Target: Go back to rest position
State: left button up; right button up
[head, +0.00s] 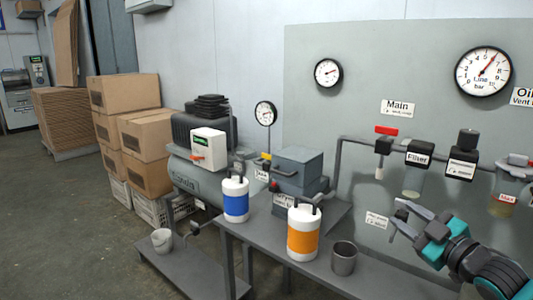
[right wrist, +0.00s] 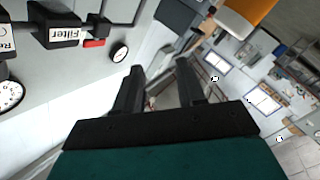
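My right gripper (head: 396,212) is at the lower right of the head view, in front of the grey panel (head: 370,115) and below the filter units. Its two fingers are apart and nothing shows between them. In the right wrist view its black fingers (right wrist: 160,68) also stand apart and empty. My right arm comes in from the lower right corner. My left gripper and left arm are not in view.
A grey bench (head: 258,243) holds a blue-labelled container (head: 236,203), an orange-labelled one (head: 303,233) and a grey cup (head: 344,260). The filter (head: 418,168) and other units hang above my gripper. Cardboard boxes (head: 145,135) stand left; open floor (head: 50,220) lies in front of them.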

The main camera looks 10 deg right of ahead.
jog(key=s+a+f+n+g+h, duration=0.1)
jog(key=s+a+f+g, duration=0.4)
jog(key=s+f, duration=0.65)
jog(key=s+a+f+g, duration=0.4)
jog(key=s+f, duration=0.4)
jog(key=f, duration=0.6)
jog(key=a+m+t, duration=0.2)
jog(key=a+m, duration=0.6)
jog(key=a, duration=0.8)
pick_arm(q)
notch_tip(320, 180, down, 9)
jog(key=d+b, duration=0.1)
jog(key=b, duration=1)
pick_arm(e)
notch_tip(320, 180, down, 8)
jog(key=w+y, duration=0.1)
pick_arm(q)
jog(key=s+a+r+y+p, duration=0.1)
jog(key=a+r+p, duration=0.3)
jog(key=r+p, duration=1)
jog(key=p, duration=0.6)
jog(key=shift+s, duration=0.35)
pick_arm(e)
jog(key=s+d+r+h, duration=0.1)
jog(key=s+d+r, duration=0.1)
jog(key=r, duration=1.2)
jog(key=shift+d, duration=0.5)
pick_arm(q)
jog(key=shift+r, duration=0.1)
